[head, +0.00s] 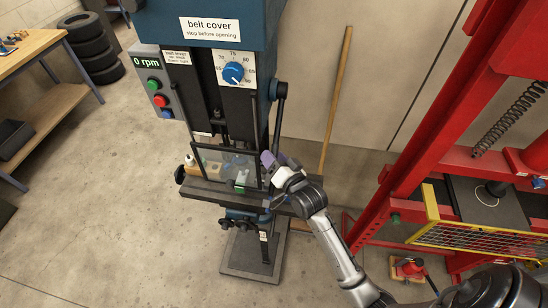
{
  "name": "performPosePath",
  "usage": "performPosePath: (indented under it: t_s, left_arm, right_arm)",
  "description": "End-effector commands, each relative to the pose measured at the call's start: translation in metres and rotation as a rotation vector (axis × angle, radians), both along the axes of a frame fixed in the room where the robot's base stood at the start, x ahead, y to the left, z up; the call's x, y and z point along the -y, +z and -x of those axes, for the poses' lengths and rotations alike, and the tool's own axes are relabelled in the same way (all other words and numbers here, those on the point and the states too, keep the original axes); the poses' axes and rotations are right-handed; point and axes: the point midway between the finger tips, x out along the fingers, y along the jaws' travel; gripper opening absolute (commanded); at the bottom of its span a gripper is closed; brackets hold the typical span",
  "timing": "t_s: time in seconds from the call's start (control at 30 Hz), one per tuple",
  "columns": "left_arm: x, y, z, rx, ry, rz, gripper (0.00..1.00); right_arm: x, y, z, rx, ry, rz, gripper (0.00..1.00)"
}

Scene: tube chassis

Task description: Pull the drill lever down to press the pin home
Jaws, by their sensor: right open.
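The blue drill press (208,30) stands in the middle of the head view. Its dark drill lever (278,118) is on the right side of the column, with a thick black end at the top. My right gripper (268,161) is open, just below the lower part of the lever and beside the right edge of the clear guard (228,165). I cannot tell whether it touches the lever. Behind the guard, small pieces sit on the drill table (200,188); I cannot make out the pin among them. My left gripper is not in view.
A display box (152,78) reads 0 rpm. A red press frame (445,110) with a yellow mesh guard (465,235) stands at right. A wooden pole (335,100) leans on the wall. A workbench (30,45) and tyres (90,45) are at left.

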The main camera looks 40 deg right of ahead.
Motion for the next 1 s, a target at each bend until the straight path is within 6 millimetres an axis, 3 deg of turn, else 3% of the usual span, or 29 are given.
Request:
performPosePath:
  t_s: [0.23,0.73,1.0]
  left_arm:
    - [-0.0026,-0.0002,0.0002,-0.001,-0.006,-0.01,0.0]
    - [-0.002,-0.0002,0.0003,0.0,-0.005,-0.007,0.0]
    - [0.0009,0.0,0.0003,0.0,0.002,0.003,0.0]
  right_arm:
    - [0.0,0.0,-0.0002,0.0,0.0,0.0,0.48]
    - [0.0,-0.0001,0.0,0.0,0.0,0.0,0.0]
    - [0.0,-0.0001,0.0,0.0,0.0,0.0,0.0]
